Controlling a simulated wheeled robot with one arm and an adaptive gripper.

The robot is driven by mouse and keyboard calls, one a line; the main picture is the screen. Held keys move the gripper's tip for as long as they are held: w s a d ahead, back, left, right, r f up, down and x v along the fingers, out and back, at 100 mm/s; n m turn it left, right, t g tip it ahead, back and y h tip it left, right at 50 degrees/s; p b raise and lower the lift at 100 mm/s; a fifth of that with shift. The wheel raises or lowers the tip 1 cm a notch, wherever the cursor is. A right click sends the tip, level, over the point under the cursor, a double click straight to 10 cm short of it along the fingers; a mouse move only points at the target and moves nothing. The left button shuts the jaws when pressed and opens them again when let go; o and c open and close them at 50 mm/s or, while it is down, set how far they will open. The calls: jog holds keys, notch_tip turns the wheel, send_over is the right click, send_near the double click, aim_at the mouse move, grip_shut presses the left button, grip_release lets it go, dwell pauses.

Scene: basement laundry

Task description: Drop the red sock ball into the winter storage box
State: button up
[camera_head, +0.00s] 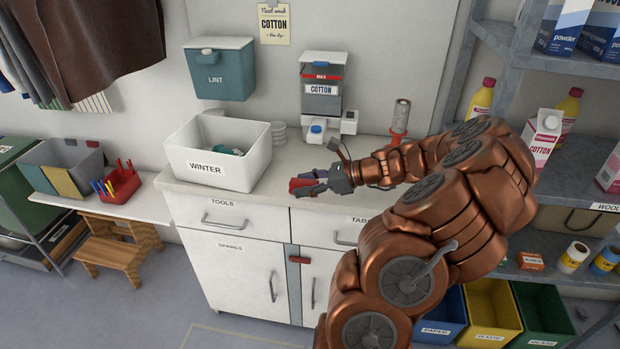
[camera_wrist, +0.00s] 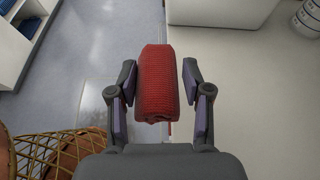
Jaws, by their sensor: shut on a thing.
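The red sock ball (camera_wrist: 157,85) is a rolled, ribbed knit bundle between the two fingers of my gripper (camera_wrist: 158,100) in the wrist view. My gripper is shut on it. In the head view my gripper (camera_head: 322,184) holds the red sock ball (camera_head: 301,184) near the counter's front edge, to the right of the winter storage box. That box (camera_head: 206,169) is white, open-topped and labelled WINTER, and stands on the counter's left part. Something teal and grey lies inside it. A corner of a white box (camera_wrist: 228,12) shows at the top of the wrist view.
The white counter (camera_head: 280,182) has drawers and doors below. A red pen holder (camera_head: 120,185) is on the lower left bench. Metal shelves stand at the right.

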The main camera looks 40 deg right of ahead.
jog(key=s+a+b, duration=0.1)
jog(key=s+a, duration=0.2)
jog(key=a, duration=0.3)
jog(key=shift+s+r, duration=0.25)
jog(key=shift+r, duration=0.05)
